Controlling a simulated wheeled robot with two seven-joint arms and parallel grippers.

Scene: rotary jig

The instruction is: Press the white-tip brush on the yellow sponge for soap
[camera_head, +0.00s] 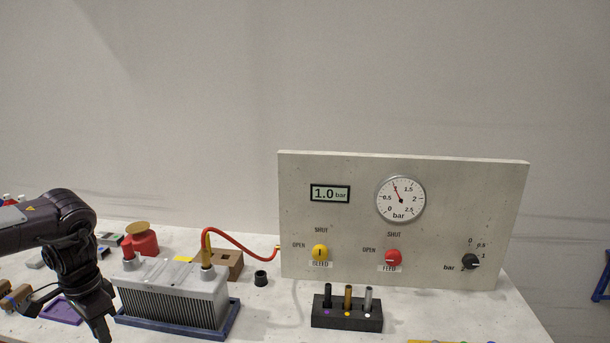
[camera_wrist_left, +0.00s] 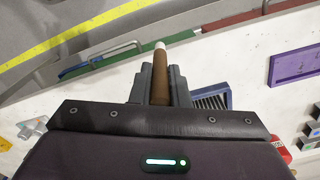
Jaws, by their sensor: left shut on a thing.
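My left gripper (camera_head: 101,328) is at the lower left in the head view, in front of the finned metal block's left end. In the wrist view, my left gripper (camera_wrist_left: 160,88) is shut on the brown handle of a brush (camera_wrist_left: 160,80), whose pale whitish tip (camera_wrist_left: 159,46) points away from the palm. The brush cannot be made out in the head view. A yellowish round pad, apparently the sponge (camera_head: 137,227), tops a red pot (camera_head: 145,243) behind the metal block. The gripper is apart from it, nearer the front. My right gripper is out of view.
The finned metal block (camera_head: 175,290) stands on a blue base, with a red hose (camera_head: 240,240) leading to the gauge panel (camera_head: 350,220). A purple tray (camera_head: 62,310) lies left of it. A black rack (camera_head: 347,316) holds three rods. A small black cap (camera_head: 261,278) stands between.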

